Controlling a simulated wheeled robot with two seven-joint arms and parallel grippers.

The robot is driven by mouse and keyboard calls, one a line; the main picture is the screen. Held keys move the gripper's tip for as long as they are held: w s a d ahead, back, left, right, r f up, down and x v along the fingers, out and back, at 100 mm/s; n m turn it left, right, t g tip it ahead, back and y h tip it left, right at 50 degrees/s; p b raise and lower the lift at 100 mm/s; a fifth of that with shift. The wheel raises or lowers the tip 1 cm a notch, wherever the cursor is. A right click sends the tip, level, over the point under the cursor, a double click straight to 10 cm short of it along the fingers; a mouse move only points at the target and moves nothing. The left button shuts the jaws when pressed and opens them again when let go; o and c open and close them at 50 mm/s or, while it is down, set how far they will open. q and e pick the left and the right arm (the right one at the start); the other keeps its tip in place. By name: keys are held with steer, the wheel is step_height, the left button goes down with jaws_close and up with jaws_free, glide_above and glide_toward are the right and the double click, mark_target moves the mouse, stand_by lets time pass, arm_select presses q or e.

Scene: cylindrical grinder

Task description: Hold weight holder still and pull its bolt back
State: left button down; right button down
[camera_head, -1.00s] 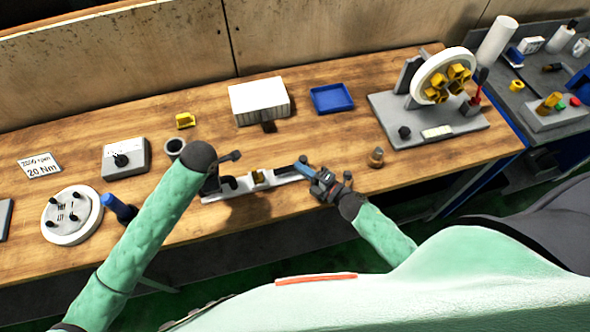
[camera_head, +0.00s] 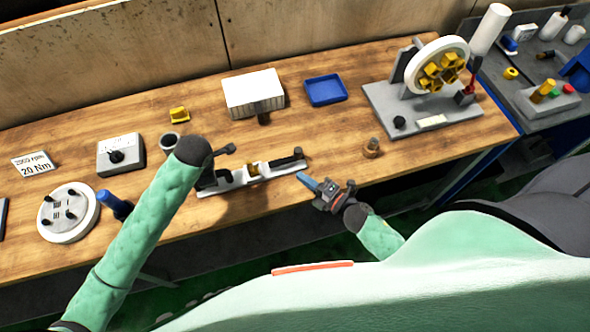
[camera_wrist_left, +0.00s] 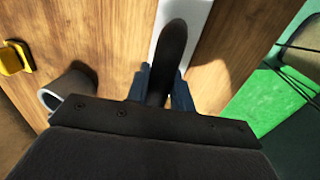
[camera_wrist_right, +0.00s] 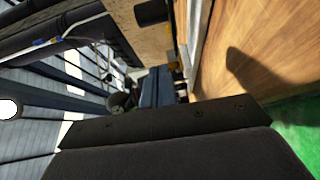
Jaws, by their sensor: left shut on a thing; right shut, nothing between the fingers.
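The weight holder (camera_head: 236,183) is a long pale rail near the bench's front edge. A yellow block (camera_head: 253,170) sits at its middle, and the black bolt (camera_head: 287,161) lies at its right end with a raised knob. In the left wrist view, my left gripper (camera_wrist_left: 165,82) is shut on the holder's black upright part (camera_wrist_left: 172,50); in the head view my left arm hides this grip. My right gripper (camera_head: 303,178) is shut and empty, just right of and in front of the bolt, apart from it. Its blue fingers (camera_wrist_right: 157,88) also show in the right wrist view.
Behind are a white box (camera_head: 253,92), a blue tray (camera_head: 326,90) and a wheel fixture (camera_head: 440,65). A blue-handled tool (camera_head: 115,205) and a round white plate (camera_head: 68,213) lie left.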

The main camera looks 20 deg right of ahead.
steer(key=shift+v, duration=1.7)
arm_select(q)
steer(key=c, duration=1.1)
jaws_free()
steer(key=shift+r, duration=0.1)
steer(key=r, duration=0.4)
steer(key=s+r, duration=0.1)
steer(key=r, duration=0.2)
steer(key=s+r, duration=0.1)
steer(key=r, duration=0.3)
steer(key=shift+s+r, duration=0.15)
steer(key=shift+r, duration=0.15)
arm_select(e)
steer(key=shift+w, duration=0.1)
